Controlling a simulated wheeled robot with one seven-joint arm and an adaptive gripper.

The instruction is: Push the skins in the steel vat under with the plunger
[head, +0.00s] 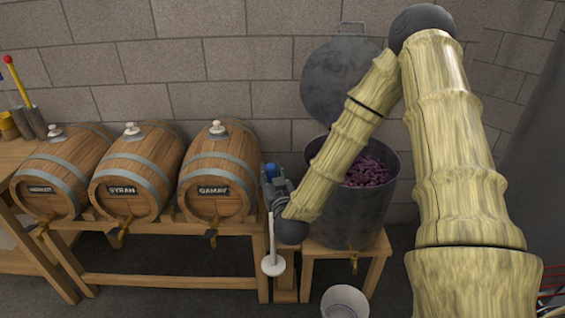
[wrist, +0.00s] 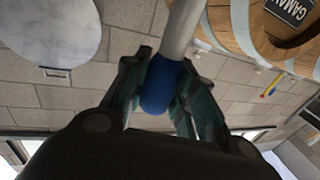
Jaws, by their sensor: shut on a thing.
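The plunger (head: 272,240) has a white shaft, a round white disc at its lower end and a blue grip (wrist: 157,86). My gripper (head: 274,186) is shut on the blue grip, with a finger on each side in the wrist view (wrist: 165,66). The plunger hangs about upright, disc down, outside the steel vat and to its left. The steel vat (head: 345,218) stands open on a low wooden stand, with dark purple skins (head: 368,174) inside. My forearm hides part of its rim and the skins. Its round lid (head: 335,75) is raised against the wall.
Barrels labelled SYRAH (head: 137,178) and GAMAY (head: 220,172), and one more, lie on a wooden rack (head: 165,281) left of the vat. A white bucket (head: 345,302) stands on the floor in front. A wooden bench (head: 12,158) with tools is at far left.

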